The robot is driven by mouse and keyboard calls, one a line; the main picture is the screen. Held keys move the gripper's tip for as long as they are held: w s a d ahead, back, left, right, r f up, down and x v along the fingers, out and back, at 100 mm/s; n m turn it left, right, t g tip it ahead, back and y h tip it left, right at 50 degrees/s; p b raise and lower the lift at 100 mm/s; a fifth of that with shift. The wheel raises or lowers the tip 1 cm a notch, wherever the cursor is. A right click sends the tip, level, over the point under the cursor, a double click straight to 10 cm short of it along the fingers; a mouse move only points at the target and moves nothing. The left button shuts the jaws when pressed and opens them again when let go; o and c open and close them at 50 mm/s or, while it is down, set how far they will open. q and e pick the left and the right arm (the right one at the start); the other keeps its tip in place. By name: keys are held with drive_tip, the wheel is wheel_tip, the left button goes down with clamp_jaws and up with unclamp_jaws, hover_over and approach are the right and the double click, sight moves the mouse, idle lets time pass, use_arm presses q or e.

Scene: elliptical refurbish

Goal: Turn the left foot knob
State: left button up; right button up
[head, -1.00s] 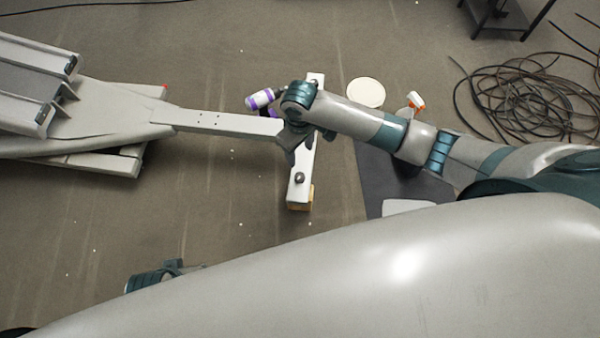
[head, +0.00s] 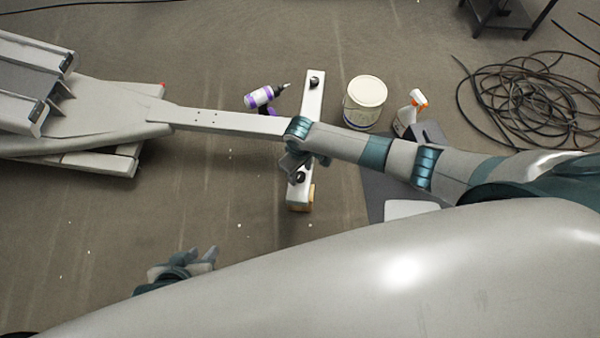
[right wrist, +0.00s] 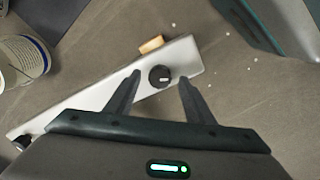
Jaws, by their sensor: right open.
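A white foot bar (head: 312,105) lies across the end of the grey machine beam. It has a dark round knob (head: 300,178) at its near end and another, the far knob (head: 314,81), at its far end. I cannot tell which is called left. My right gripper (head: 297,167) is over the near end of the bar. In the right wrist view the near knob (right wrist: 160,76) lies between the open fingers of my right gripper (right wrist: 160,78), with gaps on both sides. The far knob (right wrist: 22,143) shows at lower left. My left gripper (head: 203,254) is open and empty, well left of the bar.
A white bucket (head: 365,103) and a spray bottle (head: 410,110) stand to the right by a dark mat (head: 378,180). Coiled cable (head: 520,100) lies farther right. A wooden block (head: 305,204) is under the bar's near end.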

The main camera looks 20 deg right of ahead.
drive_tip(key=shift+f, duration=0.4)
drive_tip(key=c, duration=1.1)
